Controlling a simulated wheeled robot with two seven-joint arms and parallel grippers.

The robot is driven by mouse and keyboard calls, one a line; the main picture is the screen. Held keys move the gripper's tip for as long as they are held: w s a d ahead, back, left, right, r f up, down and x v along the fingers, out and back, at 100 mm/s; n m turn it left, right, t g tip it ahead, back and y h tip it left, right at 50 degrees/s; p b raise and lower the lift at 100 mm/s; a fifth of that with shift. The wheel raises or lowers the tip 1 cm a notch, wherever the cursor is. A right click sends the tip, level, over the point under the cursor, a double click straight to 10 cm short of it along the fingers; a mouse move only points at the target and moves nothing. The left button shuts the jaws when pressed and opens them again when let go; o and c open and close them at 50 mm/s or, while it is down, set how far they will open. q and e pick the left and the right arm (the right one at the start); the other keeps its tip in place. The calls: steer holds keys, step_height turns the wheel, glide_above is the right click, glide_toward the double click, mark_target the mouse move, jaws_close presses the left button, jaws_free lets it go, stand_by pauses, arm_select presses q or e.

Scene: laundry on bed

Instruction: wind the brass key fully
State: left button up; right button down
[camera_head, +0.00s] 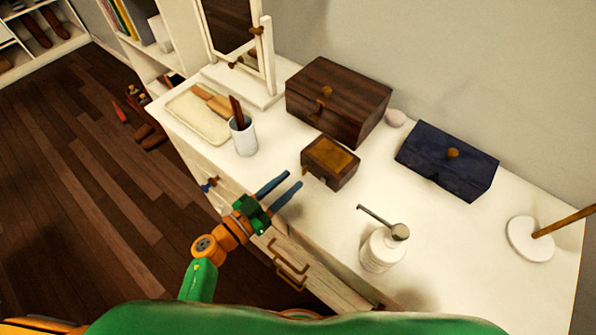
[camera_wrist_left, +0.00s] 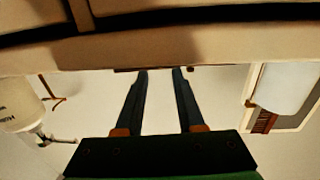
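A small wooden box (camera_head: 330,162) with an amber-brown lid sits on the white dresser top. A small dark piece shows low on its left front side, but I cannot make out clearly whether this is the brass key. My left gripper (camera_head: 293,178) is just in front of the box, on its near left side, apart from it, over the dresser's front edge. Its two dark blue fingers are parted with nothing between them; the left wrist view also shows the gap between the fingertips (camera_wrist_left: 160,71). My right gripper is not in view.
A white pump bottle (camera_head: 382,250) stands to the right near the front edge. A white cup (camera_head: 243,136) with dark sticks stands to the left. A larger wooden chest (camera_head: 340,100) is behind, and a dark blue box (camera_head: 446,162) is at right.

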arm_select(q)
steer(key=x, duration=0.3)
steer(key=shift+w+d, duration=0.25)
steer(key=shift+w, duration=0.05)
jaws_close()
steer(key=m, duration=0.5)
steer(key=shift+s+d+m, duration=0.15)
steer(key=shift+s+m, duration=0.05)
steer(key=shift+m, duration=0.2)
jaws_free()
steer(key=v, duration=0.7)
steer(key=shift+s, duration=0.1)
